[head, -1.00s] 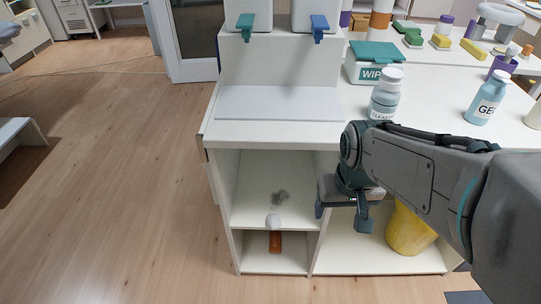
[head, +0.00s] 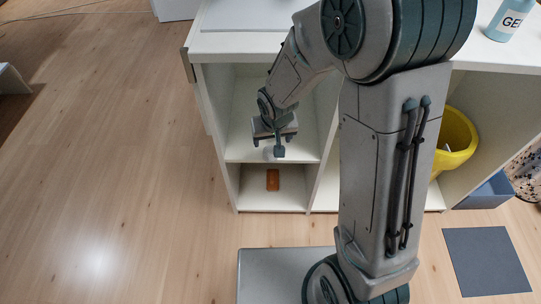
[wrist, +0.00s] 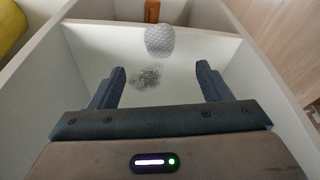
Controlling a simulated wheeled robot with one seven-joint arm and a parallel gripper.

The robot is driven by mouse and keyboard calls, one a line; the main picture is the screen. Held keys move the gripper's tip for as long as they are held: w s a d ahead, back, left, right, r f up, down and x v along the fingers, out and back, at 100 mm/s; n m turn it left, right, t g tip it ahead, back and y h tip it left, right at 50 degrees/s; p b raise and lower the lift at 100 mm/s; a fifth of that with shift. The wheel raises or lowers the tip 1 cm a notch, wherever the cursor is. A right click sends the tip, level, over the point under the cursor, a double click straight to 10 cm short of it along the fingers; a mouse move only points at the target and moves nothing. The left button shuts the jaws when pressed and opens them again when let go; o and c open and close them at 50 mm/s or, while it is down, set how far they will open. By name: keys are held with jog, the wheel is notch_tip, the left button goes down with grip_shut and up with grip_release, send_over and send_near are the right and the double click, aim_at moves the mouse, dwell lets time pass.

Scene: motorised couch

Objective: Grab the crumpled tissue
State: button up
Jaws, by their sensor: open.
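The crumpled tissue (wrist: 160,40) is a pale, rounded, textured lump near the edge of the white shelf (wrist: 190,60), at the top centre of the wrist view. In the head view only a pale bit of it (head: 268,153) shows below my gripper (head: 273,141). My gripper is open and empty. In the wrist view its two fingers (wrist: 161,82) stand apart, with the tissue above the gap between their tips, not between the fingers. The height gap to the shelf is hard to tell.
A grey fuzzy clump (wrist: 147,77) lies on the shelf between the fingers in the wrist view. White side walls close in the compartment. An orange block (head: 273,180) sits in the compartment below. A yellow bin (head: 457,140) stands to the right.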

jog(key=b, duration=0.1)
send_over(270, 152)
jog(key=s, duration=0.1)
jog(key=f, duration=0.4)
jog(key=shift+d+f, duration=0.1)
jog(key=shift+d, duration=0.1)
jog(key=b+x, duration=0.1)
jog(key=x, duration=0.1)
jog(key=b+x, duration=0.1)
jog(key=x, duration=0.2)
jog(key=shift+s+f+b, duration=0.15)
jog(key=shift+s+b, duration=0.05)
jog(key=shift+b, duration=0.1)
jog(key=c, duration=1.1)
jog(key=shift+o, duration=0.2)
